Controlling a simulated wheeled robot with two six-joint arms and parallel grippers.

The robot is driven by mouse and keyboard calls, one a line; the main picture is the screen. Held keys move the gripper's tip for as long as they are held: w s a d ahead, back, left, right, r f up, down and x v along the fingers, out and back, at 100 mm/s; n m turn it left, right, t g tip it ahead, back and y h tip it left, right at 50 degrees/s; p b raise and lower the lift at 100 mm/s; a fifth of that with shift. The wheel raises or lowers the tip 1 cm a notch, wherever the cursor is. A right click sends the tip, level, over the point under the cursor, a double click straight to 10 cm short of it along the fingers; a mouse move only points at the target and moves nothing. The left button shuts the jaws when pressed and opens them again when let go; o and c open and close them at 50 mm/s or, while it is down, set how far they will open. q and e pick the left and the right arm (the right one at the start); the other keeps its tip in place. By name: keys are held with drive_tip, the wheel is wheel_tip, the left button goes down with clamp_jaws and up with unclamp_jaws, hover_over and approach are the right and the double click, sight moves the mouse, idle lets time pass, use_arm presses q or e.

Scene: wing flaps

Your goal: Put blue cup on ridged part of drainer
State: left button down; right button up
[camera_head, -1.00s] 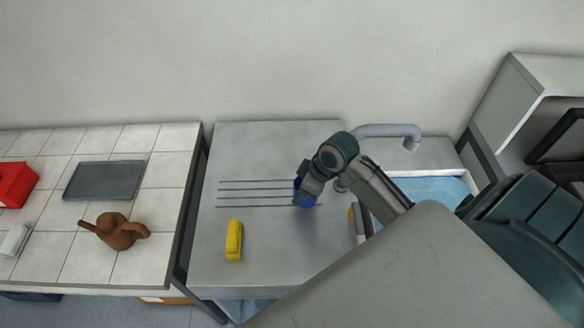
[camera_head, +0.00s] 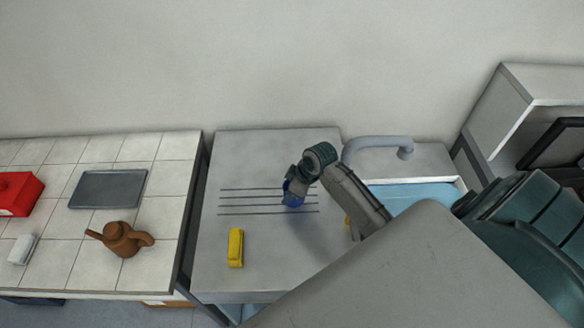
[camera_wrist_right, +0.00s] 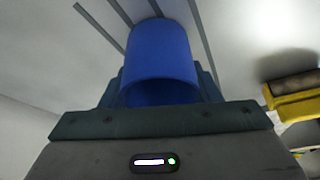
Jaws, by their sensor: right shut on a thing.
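The blue cup (camera_head: 292,198) is at the right part of the dark ridges (camera_head: 250,201) on the grey drainer (camera_head: 215,245). My right gripper (camera_head: 290,191) is shut on the cup, and the arm hides part of it. In the right wrist view the cup (camera_wrist_right: 160,55) sits between the fingers (camera_wrist_right: 158,88) with its open rim facing the camera, and ridge lines pass behind it. I cannot tell whether the cup touches the drainer. My left gripper is not in view.
A yellow sponge-like block (camera_head: 235,247) lies on the drainer in front of the ridges. A tap (camera_head: 375,143) and blue sink basin (camera_head: 415,193) are at the right. A tiled counter with a brown teapot (camera_head: 122,239) and a grey tray (camera_head: 108,188) is at the left.

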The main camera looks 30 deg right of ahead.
drive_tip(key=o, duration=1)
drive_tip(key=shift+f, duration=0.1)
drive_tip(key=shift+r, duration=0.25)
drive_tip(key=shift+s+d+r, duration=0.1)
drive_tip(key=shift+r, duration=0.1)
drive_tip(key=shift+b+v, duration=2)
drive_tip(key=shift+v, duration=3.75)
